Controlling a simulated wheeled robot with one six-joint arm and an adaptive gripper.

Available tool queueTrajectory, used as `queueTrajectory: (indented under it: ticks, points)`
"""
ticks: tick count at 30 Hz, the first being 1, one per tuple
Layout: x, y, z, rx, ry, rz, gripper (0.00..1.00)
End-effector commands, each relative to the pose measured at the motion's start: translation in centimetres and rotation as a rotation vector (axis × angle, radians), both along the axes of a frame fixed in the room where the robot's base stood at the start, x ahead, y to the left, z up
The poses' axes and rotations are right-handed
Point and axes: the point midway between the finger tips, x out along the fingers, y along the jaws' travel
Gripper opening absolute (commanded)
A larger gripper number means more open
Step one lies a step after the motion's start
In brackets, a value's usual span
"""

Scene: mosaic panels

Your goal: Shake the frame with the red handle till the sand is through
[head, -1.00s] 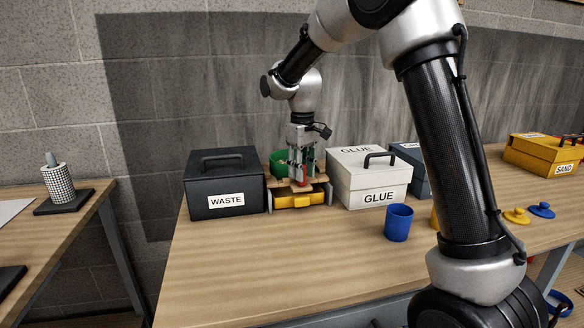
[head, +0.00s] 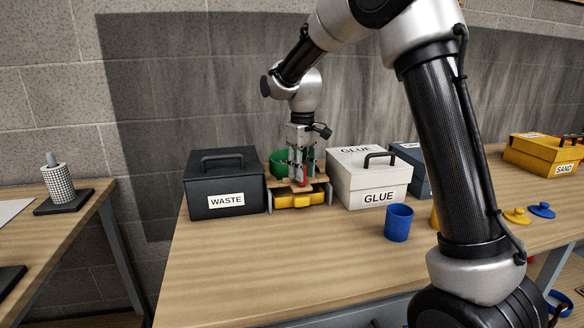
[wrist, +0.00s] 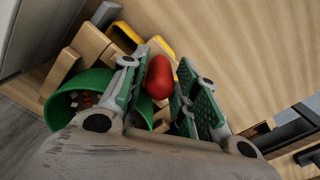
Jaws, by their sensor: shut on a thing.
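The wooden frame (head: 310,184) sits between the black WASTE box and the white GLUE box, on a stand with grey sides. Its red handle (wrist: 160,77) is between the fingers of my gripper (wrist: 170,85), which is shut on it. In the head view my gripper (head: 302,172) points down at the frame and hides part of it. A green bowl (wrist: 85,95) is at the frame, with small reddish and pale bits inside. A yellow tray (head: 300,199) is under the frame; sand in it cannot be made out.
The black WASTE box (head: 224,185) stands close on the left and the white GLUE box (head: 368,178) close on the right. A blue cup (head: 398,222) stands in front of the GLUE box. The front left of the table (head: 240,260) is clear.

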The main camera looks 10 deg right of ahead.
Motion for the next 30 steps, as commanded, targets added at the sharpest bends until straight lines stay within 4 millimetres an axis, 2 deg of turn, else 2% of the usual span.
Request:
queueTrajectory:
  ticks: [27, 28, 30]
  points:
    - [0.81, 0.01, -0.03, 0.000, 0.001, 0.000, 0.17]
    - [0.81, 0.00, -0.03, 0.000, 0.001, 0.000, 0.36]
    - [0.81, 0.00, -0.03, 0.000, 0.001, 0.000, 0.48]
